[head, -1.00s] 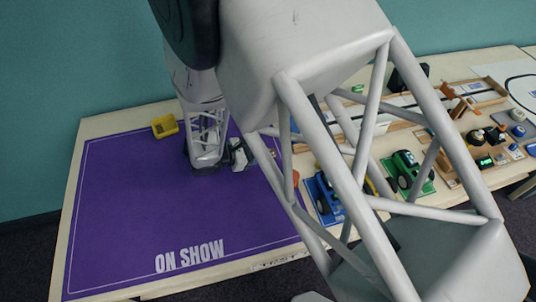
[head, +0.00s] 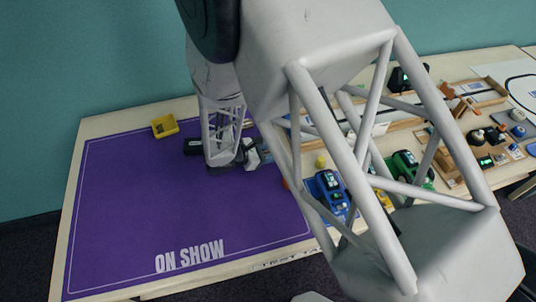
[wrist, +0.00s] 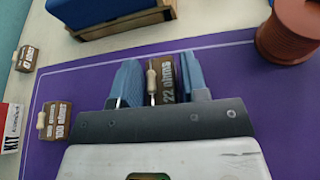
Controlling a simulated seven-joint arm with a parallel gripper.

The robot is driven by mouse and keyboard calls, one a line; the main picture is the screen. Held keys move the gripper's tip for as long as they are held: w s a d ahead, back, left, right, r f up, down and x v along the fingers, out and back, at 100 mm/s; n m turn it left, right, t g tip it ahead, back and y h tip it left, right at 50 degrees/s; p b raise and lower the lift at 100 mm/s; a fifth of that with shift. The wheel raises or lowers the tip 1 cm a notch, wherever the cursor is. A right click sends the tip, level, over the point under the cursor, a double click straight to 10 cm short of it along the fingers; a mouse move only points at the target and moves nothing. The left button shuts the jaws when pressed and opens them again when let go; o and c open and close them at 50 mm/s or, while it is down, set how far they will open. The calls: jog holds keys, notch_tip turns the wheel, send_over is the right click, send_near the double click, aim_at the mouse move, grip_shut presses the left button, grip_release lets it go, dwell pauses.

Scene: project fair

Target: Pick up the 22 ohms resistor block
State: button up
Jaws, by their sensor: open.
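The 22 ohms resistor block (wrist: 167,82) is brown with white lettering and a beige resistor along one side. In the wrist view it lies between the two blue fingers of my gripper (wrist: 161,82), at the purple mat's edge. My gripper is open around it. The right finger is close to the block, and I cannot tell if it touches; the left finger is apart from it. The near end of the block is hidden by the gripper body. In the head view my gripper (head: 262,156) is low over the mat's right side, and the block cannot be made out.
Two similar blocks, one marked 100 ohms (wrist: 56,120) and another (wrist: 27,58), sit to the left. A reddish spool (wrist: 290,30) stands at right. The purple mat (head: 180,215) is largely clear.

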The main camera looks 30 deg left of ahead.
jog(key=c, duration=0.6)
jog(key=shift+r, duration=0.75)
jog(key=shift+s+d+r, duration=0.2)
jog(key=shift+r, duration=0.35)
jog(key=shift+s+d+r, duration=0.15)
jog(key=shift+r, duration=0.4)
jog(key=s+d, duration=0.3)
jog(key=s+d+r, duration=0.1)
jog(key=s+d, duration=0.6)
jog(key=shift+s+d+r, duration=0.15)
jog(key=shift+s+d, duration=0.15)
